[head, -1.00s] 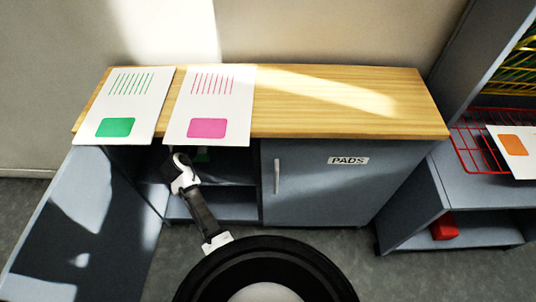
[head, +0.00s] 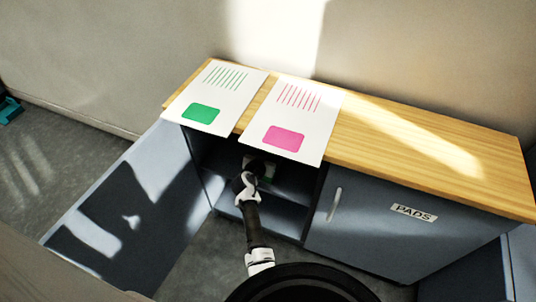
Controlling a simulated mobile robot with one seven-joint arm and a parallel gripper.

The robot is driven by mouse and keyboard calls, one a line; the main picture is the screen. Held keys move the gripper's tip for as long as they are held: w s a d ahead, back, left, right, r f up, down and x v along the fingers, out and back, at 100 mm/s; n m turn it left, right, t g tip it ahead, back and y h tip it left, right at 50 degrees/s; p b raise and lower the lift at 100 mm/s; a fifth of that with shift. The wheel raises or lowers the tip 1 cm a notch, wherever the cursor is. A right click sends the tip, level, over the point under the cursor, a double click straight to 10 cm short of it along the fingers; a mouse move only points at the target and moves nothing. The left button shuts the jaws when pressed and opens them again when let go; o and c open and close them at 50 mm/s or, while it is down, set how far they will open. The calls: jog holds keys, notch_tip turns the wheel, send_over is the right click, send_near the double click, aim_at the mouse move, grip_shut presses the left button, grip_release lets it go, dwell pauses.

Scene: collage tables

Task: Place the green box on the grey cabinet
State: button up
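The grey cabinet (head: 372,222) has a wooden top, and its left door (head: 120,205) stands open. My arm reaches into the dark open compartment (head: 288,215). My gripper (head: 256,164) is at its far end, under the front edge of the top, and mostly hidden by my own wrist. A small patch with a green tint (head: 269,171) shows beside the gripper on the upper level inside. It may be the green box, but it is too small and dark to be sure. I cannot see whether the fingers are open or hold it.
Two white sheets lie on the wooden top (head: 430,150), one with a green patch (head: 201,112) and one with a pink patch (head: 285,138). They overhang the front edge. The top is clear to their right. The right door marked PADS (head: 413,212) is shut. A teal thing (head: 10,109) is at far left.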

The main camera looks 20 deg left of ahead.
jog(key=shift+r, duration=0.1)
jog(key=shift+f+b, duration=0.25)
jog(key=shift+b, duration=0.05)
jog(key=o, duration=1.3)
jog(key=shift+r, duration=0.2)
jog(key=shift+s+r+p, duration=0.1)
jog(key=shift+s+p, duration=0.05)
jog(key=shift+p, duration=0.2)
jog(key=v, duration=1.1)
jog(key=shift+s+b, duration=0.35)
jog(key=shift+b, duration=0.1)
jog(key=shift+a+r, duration=0.1)
jog(key=shift+r, duration=0.05)
